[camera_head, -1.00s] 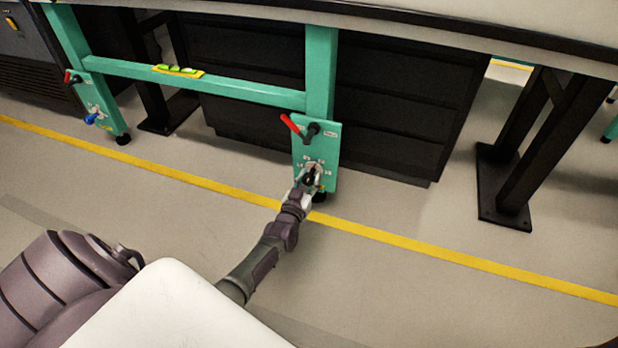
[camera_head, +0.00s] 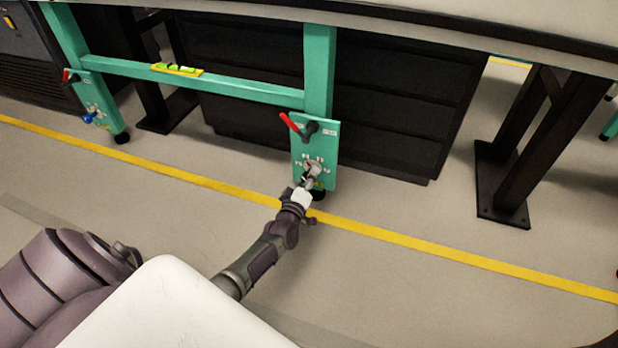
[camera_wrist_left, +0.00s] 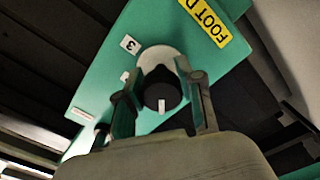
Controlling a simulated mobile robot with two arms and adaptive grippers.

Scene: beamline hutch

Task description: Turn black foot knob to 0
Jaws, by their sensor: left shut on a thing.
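The black foot knob (camera_wrist_left: 160,88) sits on a light round base on the green foot plate (camera_wrist_left: 95,70). A white line on its face points toward the bottom of the left wrist view. A white label with a 3 (camera_wrist_left: 130,44) and a yellow label reading "FOOT D" (camera_wrist_left: 208,22), cut off, are beside it. My left gripper (camera_wrist_left: 160,78) is shut on the knob, one finger on each side. In the head view my left gripper (camera_head: 309,182) is at the lower part of the right-hand green plate (camera_head: 328,155) and largely hides the knob. My right gripper is not in view.
A red-handled lever (camera_head: 290,123) is on the same plate, above the knob. The left table leg has a blue knob (camera_head: 89,117). A green crossbar (camera_head: 230,87) carries a spirit level (camera_head: 177,69). Black legs stand at right; the floor in front is clear.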

